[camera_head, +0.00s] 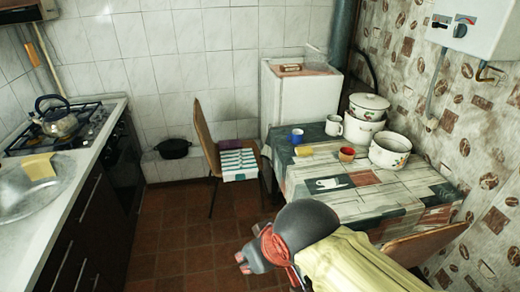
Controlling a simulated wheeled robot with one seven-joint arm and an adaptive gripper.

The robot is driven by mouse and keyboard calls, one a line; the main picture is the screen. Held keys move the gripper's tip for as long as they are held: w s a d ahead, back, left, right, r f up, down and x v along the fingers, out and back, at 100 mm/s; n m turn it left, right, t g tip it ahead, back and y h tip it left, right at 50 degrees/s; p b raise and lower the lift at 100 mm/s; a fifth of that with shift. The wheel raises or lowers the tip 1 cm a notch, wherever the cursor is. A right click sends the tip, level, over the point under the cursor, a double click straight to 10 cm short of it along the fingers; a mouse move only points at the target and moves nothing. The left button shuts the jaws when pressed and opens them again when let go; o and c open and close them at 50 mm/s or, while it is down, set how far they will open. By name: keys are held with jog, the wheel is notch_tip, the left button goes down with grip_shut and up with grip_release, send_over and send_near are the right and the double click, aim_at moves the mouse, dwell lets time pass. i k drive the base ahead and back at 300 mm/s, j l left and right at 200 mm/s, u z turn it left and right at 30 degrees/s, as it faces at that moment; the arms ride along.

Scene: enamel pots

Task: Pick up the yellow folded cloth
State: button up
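A flat yellow piece that looks like the folded cloth (39,166) lies at the left, at the back edge of the sink basin on the counter. My gripper (242,263) is low in the middle foreground, over the tiled floor and left of the table's near end. It is well apart from both yellow things. Its fingers are small and seen from behind, so their opening is unclear. Nothing is visibly held.
The counter (84,165) with stove and kettle (60,122) runs along the left. A chair (206,139) stands by the table (333,199), which holds cups and enamel pots (389,151). Another chair (424,243) is at the near right. The floor (170,235) between is clear.

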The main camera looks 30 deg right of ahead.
aim_at(307, 151)
jog(key=i+j+z, duration=0.1)
jog(key=i, duration=0.4)
jog(key=i+j, duration=0.25)
jog(key=i, duration=0.2)
jog(key=i+j+z, duration=0.15)
jog(key=i, duration=0.35)
jog(key=i+l+z, duration=0.25)
jog(key=i+z, duration=0.2)
jog(key=i+l+z, duration=0.1)
jog(key=i+z, duration=0.35)
jog(key=i+j+z, duration=0.1)
jog(key=i+z, duration=0.35)
jog(key=i+j+z, duration=0.4)
jog(key=i, duration=0.15)
jog(key=l, duration=0.1)
